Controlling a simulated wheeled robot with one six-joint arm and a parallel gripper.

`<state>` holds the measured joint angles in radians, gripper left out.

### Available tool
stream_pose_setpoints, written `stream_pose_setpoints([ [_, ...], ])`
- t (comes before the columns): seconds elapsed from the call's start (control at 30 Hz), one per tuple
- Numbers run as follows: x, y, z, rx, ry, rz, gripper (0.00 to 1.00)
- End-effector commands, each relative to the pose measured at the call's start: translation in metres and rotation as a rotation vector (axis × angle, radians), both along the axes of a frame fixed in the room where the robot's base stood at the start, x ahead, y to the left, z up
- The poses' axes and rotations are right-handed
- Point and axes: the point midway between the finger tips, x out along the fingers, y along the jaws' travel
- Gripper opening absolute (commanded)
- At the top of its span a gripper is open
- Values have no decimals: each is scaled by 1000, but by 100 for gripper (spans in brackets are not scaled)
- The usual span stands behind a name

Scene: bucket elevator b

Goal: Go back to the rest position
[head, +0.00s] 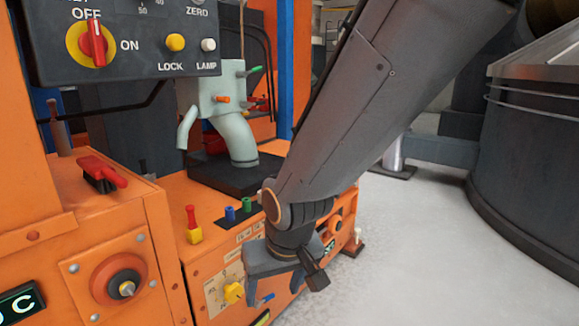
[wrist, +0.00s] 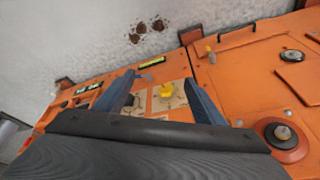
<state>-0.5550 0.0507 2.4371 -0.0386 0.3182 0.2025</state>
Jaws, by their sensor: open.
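My gripper (head: 287,274) hangs at the end of my arm in front of the low orange panel in the head view. In the wrist view my gripper (wrist: 158,98) has its two fingers spread apart with nothing held between them. A yellow knob (wrist: 168,89) on a pale dial plate shows between the fingers, apart from them. The same yellow knob (head: 234,292) is just left of my gripper in the head view. A blue lever (head: 266,299) sits just below the gripper's left finger.
A dark control box (head: 130,50) with a red switch (head: 93,43) is at upper left. A grey spout (head: 232,130) stands behind. Open pale floor (head: 415,250) lies right, before a dark drum (head: 530,150).

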Motion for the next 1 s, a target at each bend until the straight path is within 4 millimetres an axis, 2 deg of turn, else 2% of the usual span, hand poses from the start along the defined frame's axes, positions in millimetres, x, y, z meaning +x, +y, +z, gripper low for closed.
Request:
stream_pose_setpoints([
  [0.03, -21, -1, 6, -10, 30, 22, 63],
  [0.2, -81, -7, 17, -42, 139, 87, 63],
  [0.47, -156, -18, 32, -64, 274, 182, 63],
  [0.77, -144, -37, 66, -71, 272, 105, 63],
  [1.0, -138, -63, 105, -78, 276, 22, 63],
])
